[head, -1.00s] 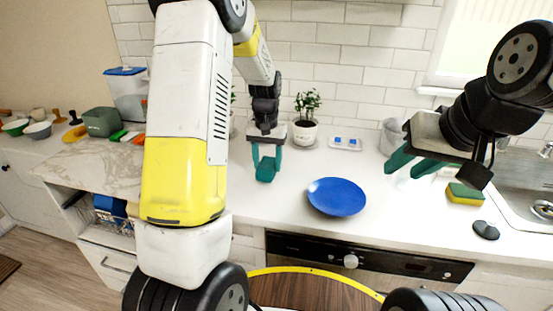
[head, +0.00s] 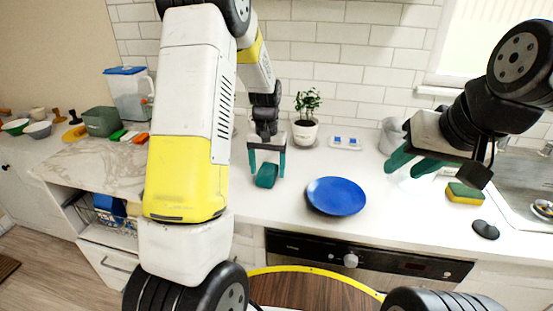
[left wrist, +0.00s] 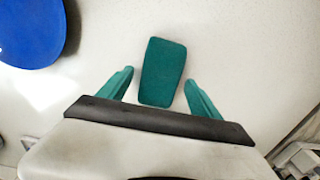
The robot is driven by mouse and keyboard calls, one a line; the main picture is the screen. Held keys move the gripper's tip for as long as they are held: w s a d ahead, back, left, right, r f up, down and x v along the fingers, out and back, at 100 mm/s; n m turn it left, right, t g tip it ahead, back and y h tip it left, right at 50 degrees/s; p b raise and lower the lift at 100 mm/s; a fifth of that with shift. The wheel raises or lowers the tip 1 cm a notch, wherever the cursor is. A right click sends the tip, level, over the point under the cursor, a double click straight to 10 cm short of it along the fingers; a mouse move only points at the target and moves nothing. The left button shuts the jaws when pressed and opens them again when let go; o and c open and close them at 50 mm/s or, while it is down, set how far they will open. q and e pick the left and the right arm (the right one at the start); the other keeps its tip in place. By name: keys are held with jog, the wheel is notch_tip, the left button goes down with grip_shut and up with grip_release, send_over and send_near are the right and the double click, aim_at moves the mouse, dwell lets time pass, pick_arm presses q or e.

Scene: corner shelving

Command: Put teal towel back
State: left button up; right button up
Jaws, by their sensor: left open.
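The teal towel (head: 267,175) is a small folded block lying on the white counter, left of the blue plate. It also shows in the left wrist view (left wrist: 162,72). My left gripper (head: 267,172) is open, with its teal fingers on either side of the towel. In the left wrist view the fingers (left wrist: 160,92) stand apart from the towel, with a gap on each side. My right gripper (head: 415,165) hangs over the right part of the counter with its two teal fingers apart, and nothing shows between them.
The blue plate (head: 336,196) lies right of the towel. A potted plant (head: 305,130) and a small white tray (head: 345,143) stand behind. A sponge (head: 464,193) and a dark round object (head: 485,230) lie near the sink. Dishes and containers fill the left counter.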

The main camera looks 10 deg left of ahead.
aim_at(267, 168)
pick_arm(q)
notch_tip(267, 168, up, 12)
jog(key=s+r+t+h, duration=0.2)
jog(key=s+r+t, duration=0.1)
jog(key=s+r, duration=0.7)
jog(key=s+d+t, duration=0.2)
jog(key=s+t, duration=0.1)
jog(key=s, duration=1.1)
jog(key=shift+s, duration=0.3)
